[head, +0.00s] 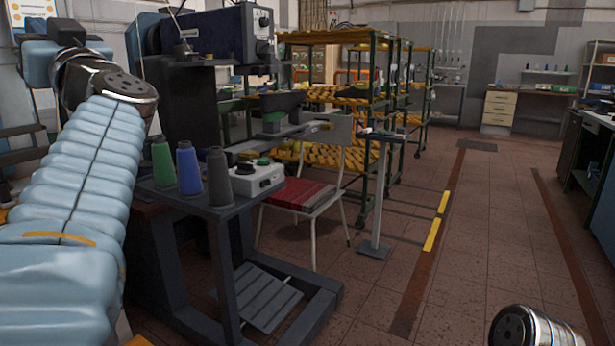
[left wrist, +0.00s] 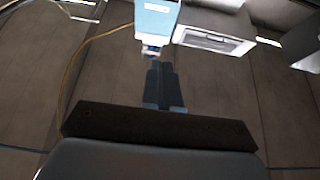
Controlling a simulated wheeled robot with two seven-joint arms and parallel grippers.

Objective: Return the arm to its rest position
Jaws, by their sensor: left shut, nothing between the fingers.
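My left arm, in a light blue padded sleeve, rises along the left side of the head view to a shiny metal joint (head: 105,85). I cannot make out its fingers in that view. In the left wrist view my left gripper (left wrist: 161,68) shows two dark fingers side by side, shut with nothing between them. A light blue and white part lies just beyond the fingertips; I cannot tell what it is. A metal end of my right arm shows at the bottom right of the head view. The right gripper is out of view.
The tiled floor (head: 500,220) at right is clear.

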